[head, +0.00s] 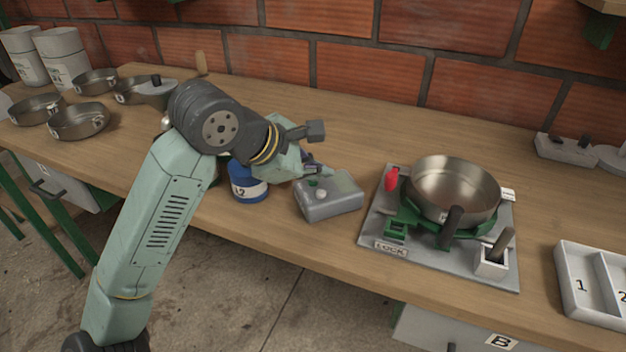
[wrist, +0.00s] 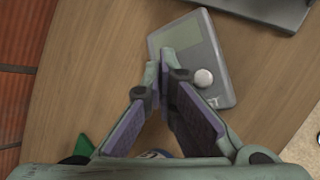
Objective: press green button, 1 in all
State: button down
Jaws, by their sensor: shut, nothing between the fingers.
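A grey control box (head: 331,205) stands on the wooden bench, left of the pan fixture. It has a greenish panel, a white knob (head: 321,194) and a small green button (head: 313,183) on its top. In the wrist view the box (wrist: 218,60) shows its panel and the white knob (wrist: 203,78), but the green button is hidden, apparently behind my fingers. My gripper (head: 317,169) is shut and empty, with its tips (wrist: 166,62) over the box close to the button. I cannot tell whether they touch it.
A blue canister (head: 247,186) stands just left of the box, under my wrist. A steel pan (head: 452,188) sits on a grey plate (head: 376,220) at the right. Several pans (head: 80,121) stand at the far left. A brick wall (head: 290,60) closes the back.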

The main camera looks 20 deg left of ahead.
aim_at(316, 187)
jog(key=shift+f, duration=0.15)
dwell(0.4)
jog(key=shift+r, duration=0.9)
jog(key=shift+r+p, duration=0.95)
jog(key=shift+r, duration=1.55)
jog(key=shift+d, duration=0.1)
